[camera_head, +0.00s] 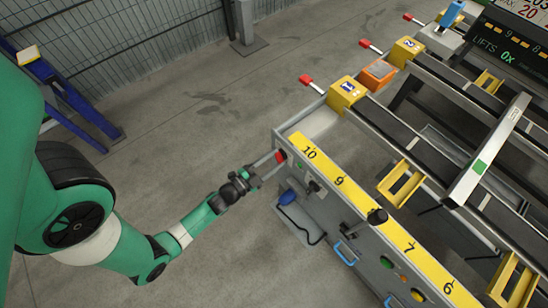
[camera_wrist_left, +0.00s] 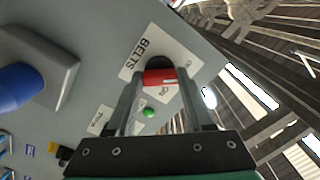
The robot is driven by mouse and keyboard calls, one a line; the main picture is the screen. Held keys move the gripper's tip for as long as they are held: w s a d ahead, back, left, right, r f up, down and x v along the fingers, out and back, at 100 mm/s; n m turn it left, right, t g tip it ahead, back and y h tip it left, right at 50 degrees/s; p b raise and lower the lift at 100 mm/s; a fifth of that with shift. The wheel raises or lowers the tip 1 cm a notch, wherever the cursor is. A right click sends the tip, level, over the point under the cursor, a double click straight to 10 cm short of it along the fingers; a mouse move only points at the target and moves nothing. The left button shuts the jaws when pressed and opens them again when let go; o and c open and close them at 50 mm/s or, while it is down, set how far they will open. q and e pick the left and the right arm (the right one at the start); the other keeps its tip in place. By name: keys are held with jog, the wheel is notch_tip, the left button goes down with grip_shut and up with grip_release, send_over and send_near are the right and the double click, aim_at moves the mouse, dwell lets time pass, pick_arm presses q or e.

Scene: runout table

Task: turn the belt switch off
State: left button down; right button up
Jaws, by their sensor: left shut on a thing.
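The belt switch (camera_wrist_left: 160,76) is a red handle on a round black base, set on a white label reading BELTS on the grey panel. In the head view the red switch (camera_head: 281,156) shows at the near left corner of the runout table. My left gripper (camera_head: 273,162) reaches it from the left. In the left wrist view the fingers of my left gripper (camera_wrist_left: 160,84) are on either side of the red handle and shut on it. The small position markings beside the switch are too blurred to read surely. My right gripper is not in view.
A green lamp (camera_wrist_left: 150,113) sits close below the switch. A blue part (camera_wrist_left: 20,88) sticks out of the panel nearby.

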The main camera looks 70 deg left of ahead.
pick_arm(q)
jog(key=shift+n, duration=0.5)
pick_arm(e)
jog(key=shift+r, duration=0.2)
pick_arm(q)
jog(key=shift+c, duration=1.4)
grip_release()
